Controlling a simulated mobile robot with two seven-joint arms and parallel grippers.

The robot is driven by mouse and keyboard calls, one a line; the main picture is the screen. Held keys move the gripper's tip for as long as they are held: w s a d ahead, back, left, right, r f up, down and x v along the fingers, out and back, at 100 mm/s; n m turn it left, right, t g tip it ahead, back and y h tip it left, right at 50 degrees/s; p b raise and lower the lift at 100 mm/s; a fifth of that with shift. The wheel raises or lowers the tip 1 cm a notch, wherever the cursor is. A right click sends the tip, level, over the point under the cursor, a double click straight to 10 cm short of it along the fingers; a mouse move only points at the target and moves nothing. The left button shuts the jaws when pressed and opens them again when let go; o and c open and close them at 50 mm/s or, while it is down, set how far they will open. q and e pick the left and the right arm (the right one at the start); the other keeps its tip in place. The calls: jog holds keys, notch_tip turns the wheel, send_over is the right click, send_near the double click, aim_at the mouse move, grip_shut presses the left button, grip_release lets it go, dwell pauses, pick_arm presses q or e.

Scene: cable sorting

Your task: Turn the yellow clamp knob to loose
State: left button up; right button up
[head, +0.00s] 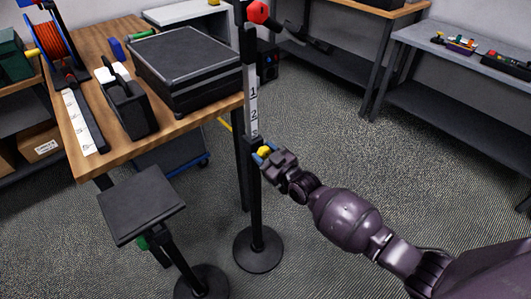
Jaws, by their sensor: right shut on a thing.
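The yellow clamp knob (264,151) sits on the side of a black upright post (257,190), just below a white scale strip marked 1, 2, 3 (253,112). My right gripper (263,155) reaches in from the lower right and is shut on the yellow knob. The fingers cover part of the knob, so its turn angle cannot be told. A red knob (257,12) shows higher up on the same post. My left gripper is not in view.
A wooden table (120,157) with a black case (187,65) stands left of the post. A small black platform (142,207) on a stand is in front of it. A grey bench (470,62) is at the right. Carpet between is clear.

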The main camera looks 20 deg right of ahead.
jog(key=n, duration=0.3)
jog(key=shift+r+p, duration=0.15)
jog(key=shift+p, duration=0.25)
jog(key=n, duration=0.2)
jog(key=shift+n+p, duration=0.3)
jog(key=n, duration=0.2)
jog(key=shift+n, duration=0.4)
jog(key=n, duration=0.6)
jog(key=shift+f, duration=0.25)
jog(key=shift+n, duration=1.1)
jog(key=o, duration=0.9)
jog(key=shift+r, duration=0.1)
